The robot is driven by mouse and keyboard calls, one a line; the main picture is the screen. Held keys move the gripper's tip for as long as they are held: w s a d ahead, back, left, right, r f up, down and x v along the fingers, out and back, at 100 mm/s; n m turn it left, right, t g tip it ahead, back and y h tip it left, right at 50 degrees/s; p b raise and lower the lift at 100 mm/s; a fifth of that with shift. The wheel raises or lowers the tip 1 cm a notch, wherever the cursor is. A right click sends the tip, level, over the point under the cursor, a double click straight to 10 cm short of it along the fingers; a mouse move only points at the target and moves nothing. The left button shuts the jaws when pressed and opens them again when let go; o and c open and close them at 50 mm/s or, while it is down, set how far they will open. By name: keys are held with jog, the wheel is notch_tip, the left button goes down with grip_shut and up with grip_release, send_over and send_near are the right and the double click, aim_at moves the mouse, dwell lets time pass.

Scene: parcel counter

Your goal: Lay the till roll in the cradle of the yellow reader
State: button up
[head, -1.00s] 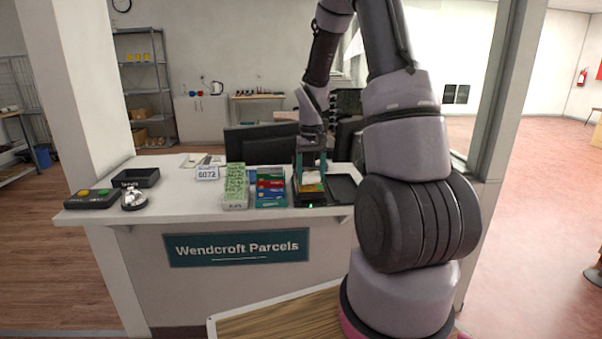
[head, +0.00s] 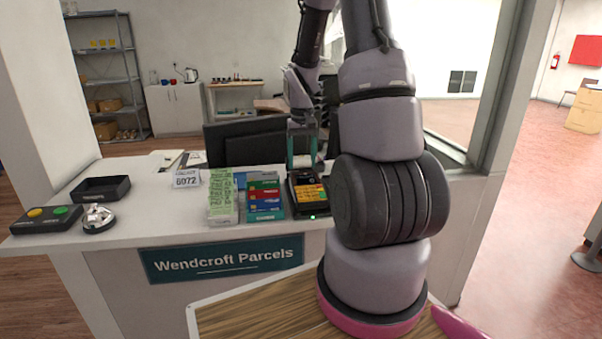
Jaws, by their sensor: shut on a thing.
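The reader (head: 309,196) is a dark box with a yellow-orange face and a small green light. It lies near the counter's front edge, left of my arm. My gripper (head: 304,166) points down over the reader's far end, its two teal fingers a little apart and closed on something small. I take that to be the till roll, but it is too small and dark there to make out. The cradle is hidden by the fingers, and I cannot tell whether the roll touches it.
Left of the reader on the white counter (head: 150,225) stand a rack of coloured cards (head: 265,195) and a stack of green slips (head: 221,195). Further left are a number sign (head: 187,178), a bell (head: 98,217), a button box (head: 46,220) and a black tray (head: 101,189). Monitors (head: 245,142) stand behind.

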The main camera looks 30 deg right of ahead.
aim_at(302, 172)
notch_tip(302, 172, down, 4)
jog(key=shift+f, duration=0.15)
dwell(0.3)
jog(key=shift+s+f, duration=0.4)
jog(key=shift+f, duration=0.15)
jog(key=o, duration=1.5)
jog(key=r, duration=1.3)
jog(key=shift+w, duration=0.35)
jog(key=shift+s+a+r+m+t+y, duration=0.15)
jog(key=shift+s+a+r+t+y, duration=0.2)
jog(key=shift+s+a+r+t, duration=1.65)
jog(key=shift+s+a+r+m+t+y, duration=0.3)
jog(key=shift+s+a+r, duration=2.15)
jog(key=shift+s+r, duration=2.05)
jog(key=shift+s+a+r+m+t+y, duration=0.1)
jog(key=shift+s+a+r+t+y, duration=0.25)
jog(key=shift+s+a+r+t, duration=1.7)
